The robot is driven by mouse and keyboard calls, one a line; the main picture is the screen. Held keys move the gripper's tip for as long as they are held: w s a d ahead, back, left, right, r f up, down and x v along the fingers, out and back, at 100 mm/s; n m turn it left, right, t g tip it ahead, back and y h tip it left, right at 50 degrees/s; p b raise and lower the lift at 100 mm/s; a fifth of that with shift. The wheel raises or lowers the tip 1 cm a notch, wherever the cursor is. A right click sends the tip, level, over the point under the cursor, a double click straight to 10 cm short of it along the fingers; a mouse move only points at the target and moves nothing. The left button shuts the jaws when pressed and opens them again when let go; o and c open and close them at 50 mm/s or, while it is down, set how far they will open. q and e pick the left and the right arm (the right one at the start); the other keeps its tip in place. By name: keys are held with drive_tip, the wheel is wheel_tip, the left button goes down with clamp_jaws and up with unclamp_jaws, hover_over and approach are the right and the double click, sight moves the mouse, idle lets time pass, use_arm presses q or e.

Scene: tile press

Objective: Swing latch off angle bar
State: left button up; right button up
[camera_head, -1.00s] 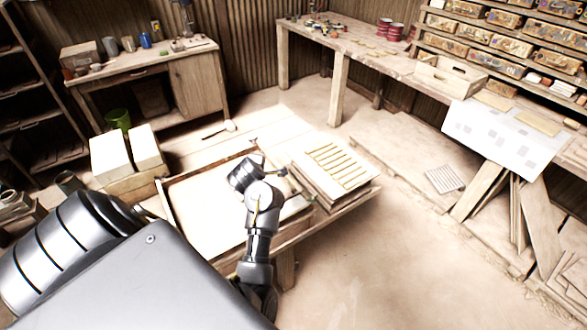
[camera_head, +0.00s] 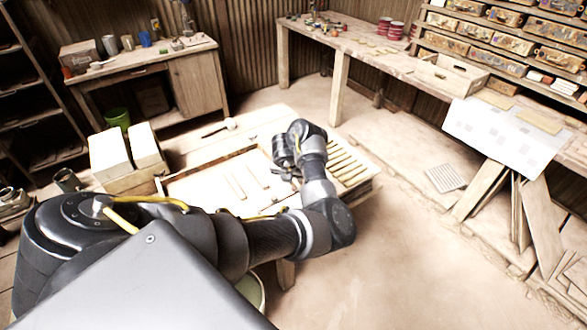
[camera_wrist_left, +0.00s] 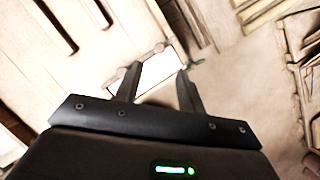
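My left gripper (camera_wrist_left: 168,75) is open in the left wrist view, its two dark fingers apart with nothing seen held between them. A pale bar with rounded ends (camera_wrist_left: 142,62) lies just past the left fingertip; I cannot tell whether it is the angle bar or whether they touch. A small green piece (camera_wrist_left: 197,63) shows beyond the right fingertip, possibly part of the latch. In the head view my left arm reaches over the right side of the shallow wooden frame (camera_head: 180,178), and its wrist hides the latch area. My right gripper is not in view.
A stack of boards with thin strips (camera_head: 352,166) lies at the frame's right. Workbenches stand behind. The floor (camera_head: 430,240) at right is mostly open.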

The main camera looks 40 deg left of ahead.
sight(294, 188)
use_arm(q)
drive_tip(key=b+x, duration=0.4)
drive_tip(key=x, duration=0.3)
drive_tip(key=shift+s, duration=0.15)
drive_tip(key=shift+w+f, duration=0.2)
drive_tip(key=shift+f, duration=0.1)
drive_tip(key=shift+w+a+f, duration=0.15)
drive_tip(key=shift+w+f, duration=0.05)
drive_tip(key=shift+f, duration=0.3)
drive_tip(key=shift+c, duration=0.5)
clamp_jaws()
